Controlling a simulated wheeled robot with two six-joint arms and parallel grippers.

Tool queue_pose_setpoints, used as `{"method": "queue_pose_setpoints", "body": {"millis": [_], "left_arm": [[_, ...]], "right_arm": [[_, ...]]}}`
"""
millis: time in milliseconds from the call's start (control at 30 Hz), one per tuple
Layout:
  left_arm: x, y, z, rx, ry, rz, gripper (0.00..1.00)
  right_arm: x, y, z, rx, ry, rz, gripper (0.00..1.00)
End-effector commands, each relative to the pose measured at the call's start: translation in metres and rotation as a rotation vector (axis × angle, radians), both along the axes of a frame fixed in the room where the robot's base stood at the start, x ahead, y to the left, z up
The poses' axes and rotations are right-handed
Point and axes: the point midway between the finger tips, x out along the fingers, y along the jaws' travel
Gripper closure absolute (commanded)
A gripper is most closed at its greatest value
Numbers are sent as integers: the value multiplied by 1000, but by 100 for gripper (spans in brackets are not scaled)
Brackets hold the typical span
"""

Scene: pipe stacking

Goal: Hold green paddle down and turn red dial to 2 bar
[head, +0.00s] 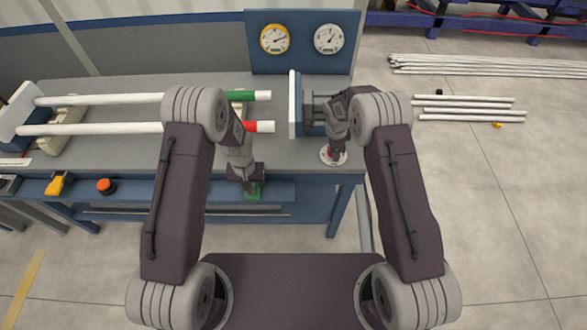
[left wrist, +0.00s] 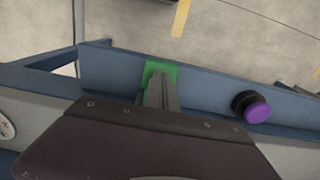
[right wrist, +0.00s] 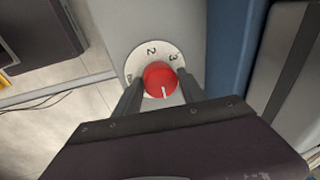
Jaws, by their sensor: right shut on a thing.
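The green paddle (head: 253,191) is at the bench's front edge. It shows in the left wrist view (left wrist: 149,68), partly covered by my left gripper (left wrist: 158,90). That gripper's fingers are together, with their tips over the paddle and seemingly against it. The red dial (right wrist: 160,78) sits on a white scale plate (right wrist: 133,66) with 2 and 3 readable. The dial's white line points toward my right gripper (right wrist: 158,92), away from the 2. My right gripper is shut on the dial, one finger on each side. In the head view the dial is mostly hidden by that gripper.
Two gauges, one yellow-rimmed (head: 274,39) and one white-rimmed (head: 328,38), stand on a blue panel behind the bench.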

Motion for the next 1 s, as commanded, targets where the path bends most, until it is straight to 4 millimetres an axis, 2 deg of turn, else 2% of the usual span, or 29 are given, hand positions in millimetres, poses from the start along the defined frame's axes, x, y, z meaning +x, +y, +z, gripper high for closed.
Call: {"method": "queue_pose_setpoints", "body": {"millis": [33,533,800,1000], "left_arm": [[0,0,1,0,1,0,100],[-1,0,-4,0,2,0,100],[-2,0,-5,0,4,0,100],[-2,0,-5,0,5,-1,100]], "right_arm": [[7,1,6,4,-24,3,84],[8,1,7,3,-25,10,84],[7,0,6,1,-24,285,84],[7,1,6,1,-24,305,84]]}}
